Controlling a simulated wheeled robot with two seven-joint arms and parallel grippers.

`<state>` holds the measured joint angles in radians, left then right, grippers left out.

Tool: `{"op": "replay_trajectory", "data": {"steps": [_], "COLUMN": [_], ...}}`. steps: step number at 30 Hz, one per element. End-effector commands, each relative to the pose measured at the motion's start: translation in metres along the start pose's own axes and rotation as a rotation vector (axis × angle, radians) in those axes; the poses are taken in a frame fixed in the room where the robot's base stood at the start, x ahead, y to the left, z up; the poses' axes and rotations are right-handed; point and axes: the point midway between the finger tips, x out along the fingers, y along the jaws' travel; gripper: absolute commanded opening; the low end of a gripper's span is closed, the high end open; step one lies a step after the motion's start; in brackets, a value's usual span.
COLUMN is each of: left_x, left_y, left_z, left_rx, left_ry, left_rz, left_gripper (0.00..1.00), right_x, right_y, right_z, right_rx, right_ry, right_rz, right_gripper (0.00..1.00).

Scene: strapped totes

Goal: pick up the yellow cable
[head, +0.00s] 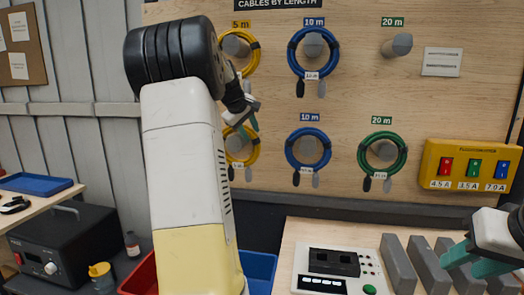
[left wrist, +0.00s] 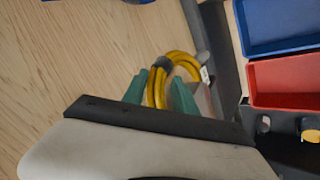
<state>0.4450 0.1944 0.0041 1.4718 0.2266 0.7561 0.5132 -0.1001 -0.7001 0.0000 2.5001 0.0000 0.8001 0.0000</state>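Two yellow cables hang as coils on pegs at the left of the wooden board, an upper one (head: 254,56) under a 5 m sign and a lower one (head: 240,163). My left gripper (head: 241,119) is raised at the top of the lower coil, partly hidden by its own arm. In the left wrist view, a yellow coil (left wrist: 157,88) with a dark tie and white tag passes between the green fingers of my left gripper (left wrist: 160,90). The fingers look apart, one on each side; firm contact is not clear. My right gripper (head: 470,262) is open and empty at lower right.
Blue coils (head: 291,54) and a green coil (head: 403,150) hang to the right. A yellow switch box (head: 430,165) is on the board's right. Below stand a tester panel (head: 312,268), grey blocks (head: 398,265), a red bin (left wrist: 285,88) and a blue bin (left wrist: 280,47).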

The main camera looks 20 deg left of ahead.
Motion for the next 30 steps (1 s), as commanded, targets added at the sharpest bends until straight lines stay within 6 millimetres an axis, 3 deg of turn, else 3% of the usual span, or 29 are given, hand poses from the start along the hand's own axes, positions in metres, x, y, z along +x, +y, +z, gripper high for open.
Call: {"op": "replay_trajectory", "data": {"steps": [3,10,15,30], "left_x": [0.0150,0.0165,0.0163,0.0164], "left_y": [-0.0007,-0.0001,-0.0001,-0.0003], "left_z": [-0.0005,-0.0008,-0.0007,-0.0002], "left_rx": [0.000,0.000,0.000,0.000], "left_ry": [0.000,0.001,0.001,0.000], "left_rz": [-0.001,0.000,0.000,0.000], "left_gripper": [0.34,0.34,0.01,0.00], "right_x": [0.0000,0.0000,0.0000,0.0000], "right_y": [0.0000,0.0000,0.0000,0.0000], "right_z": [0.0000,-0.0001,-0.0001,0.0000], "right_rx": [0.000,0.000,0.000,0.000], "right_ry": [0.000,0.000,0.000,0.000], "right_rz": [0.000,0.000,0.000,0.000], "right_gripper": [0.36,0.36,0.36,0.36]}}
